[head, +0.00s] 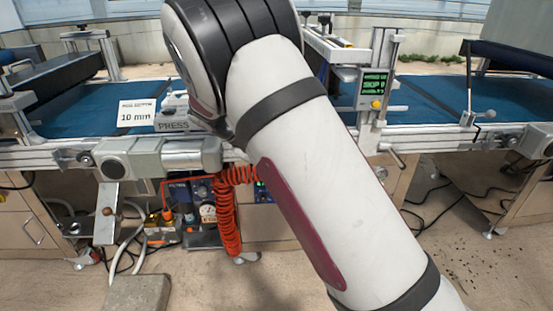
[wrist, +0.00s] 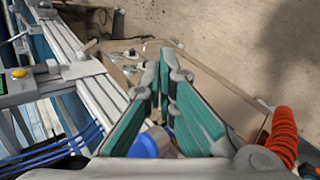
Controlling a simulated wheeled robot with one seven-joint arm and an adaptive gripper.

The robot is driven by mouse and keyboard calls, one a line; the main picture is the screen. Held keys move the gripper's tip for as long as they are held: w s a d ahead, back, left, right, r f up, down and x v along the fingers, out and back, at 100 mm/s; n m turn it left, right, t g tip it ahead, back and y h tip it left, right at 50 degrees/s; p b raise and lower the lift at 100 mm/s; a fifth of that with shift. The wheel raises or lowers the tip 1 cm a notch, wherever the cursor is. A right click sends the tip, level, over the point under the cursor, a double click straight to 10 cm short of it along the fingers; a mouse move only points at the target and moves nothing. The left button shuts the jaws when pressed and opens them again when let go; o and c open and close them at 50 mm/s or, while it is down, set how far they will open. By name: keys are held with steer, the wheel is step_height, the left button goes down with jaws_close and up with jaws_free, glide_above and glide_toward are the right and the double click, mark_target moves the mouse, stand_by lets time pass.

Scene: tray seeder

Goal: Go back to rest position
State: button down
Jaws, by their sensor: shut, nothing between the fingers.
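In the wrist view my gripper (wrist: 164,84) shows its two green-sided fingers close together at the tips, shut with nothing between them. It hangs in front of the machine's metal side rail (wrist: 88,75), over the floor and a cabinet; I cannot tell how far off. In the head view my white arm crosses the middle and hides much of the machine. The gripper itself is hidden there behind the arm.
The tray seeder's blue belt (head: 80,115) runs across behind my arm. A "10 min" sign (head: 136,113), a block marked PRESS (head: 173,126) and a display reading SKIP (head: 374,85) stand along it. An orange coiled hose (head: 228,215) hangs below. A lever (head: 107,211) juts out front.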

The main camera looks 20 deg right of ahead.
steer(key=s+d+r+m+y, duration=0.1)
steer(key=s+d+r+y, duration=0.15)
steer(key=s+r, duration=0.55)
steer(key=s+d+r+y, duration=0.1)
steer(key=s+r+y, duration=0.3)
steer(key=s, duration=0.8)
steer(key=s+a+f+t+y, duration=0.1)
steer(key=s+a+t+y, duration=0.15)
steer(key=s, duration=1.85)
step_height(320, 180, up, 22)
steer(key=t+p, duration=0.2)
steer(key=p, duration=1.8)
steer(key=shift+s+a+t, duration=0.3)
steer(key=shift+a+t, duration=0.05)
steer(key=shift+a, duration=0.05)
